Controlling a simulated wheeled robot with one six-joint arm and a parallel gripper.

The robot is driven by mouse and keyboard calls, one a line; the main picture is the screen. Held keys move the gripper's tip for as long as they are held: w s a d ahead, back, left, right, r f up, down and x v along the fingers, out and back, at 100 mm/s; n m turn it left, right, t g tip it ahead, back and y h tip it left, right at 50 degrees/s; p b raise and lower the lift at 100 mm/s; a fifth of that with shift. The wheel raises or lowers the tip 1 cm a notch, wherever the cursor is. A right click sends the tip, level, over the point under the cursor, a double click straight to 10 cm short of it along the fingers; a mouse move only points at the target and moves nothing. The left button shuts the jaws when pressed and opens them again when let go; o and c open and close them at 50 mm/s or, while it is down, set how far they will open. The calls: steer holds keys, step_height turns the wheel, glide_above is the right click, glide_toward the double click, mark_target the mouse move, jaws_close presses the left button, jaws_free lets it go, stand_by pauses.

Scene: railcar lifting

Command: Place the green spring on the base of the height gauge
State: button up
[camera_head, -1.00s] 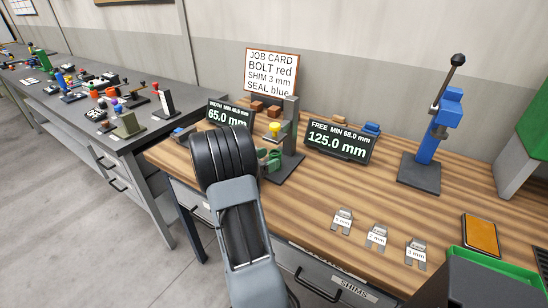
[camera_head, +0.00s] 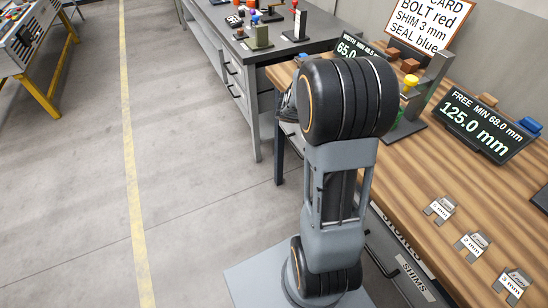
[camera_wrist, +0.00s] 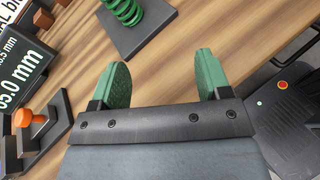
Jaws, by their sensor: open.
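The green spring (camera_wrist: 125,10) stands on a dark flat plate (camera_wrist: 145,38) at the top of the wrist view, cut by the frame's edge. This plate appears to be the base of the height gauge. My gripper (camera_wrist: 165,76) is open, its two green fingers apart with only wooden bench top between them. The spring is clear of the fingers, beyond them. In the head view the height gauge's dark column (camera_head: 432,72) and yellow knob (camera_head: 410,81) show behind my arm, which hides my gripper. I cannot make out the spring clearly there.
The free-height display (camera_head: 480,125) reads 125.0 mm. The width display (camera_wrist: 22,70) is left in the wrist view, near an orange knob (camera_wrist: 22,117). Shims (camera_head: 440,209) lie along the bench front.

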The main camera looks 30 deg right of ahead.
steer(key=s+a+m+t+y, duration=0.1)
steer(key=a+m+t+y, duration=0.3)
steer(key=a, duration=0.9)
steer(key=s+a+m+t+y, duration=0.2)
steer(key=a+m+t+y, duration=0.3)
steer(key=a+y, duration=0.4)
steer(key=a, duration=0.5)
steer(key=shift+r+m, duration=0.2)
steer(key=shift+m, duration=0.2)
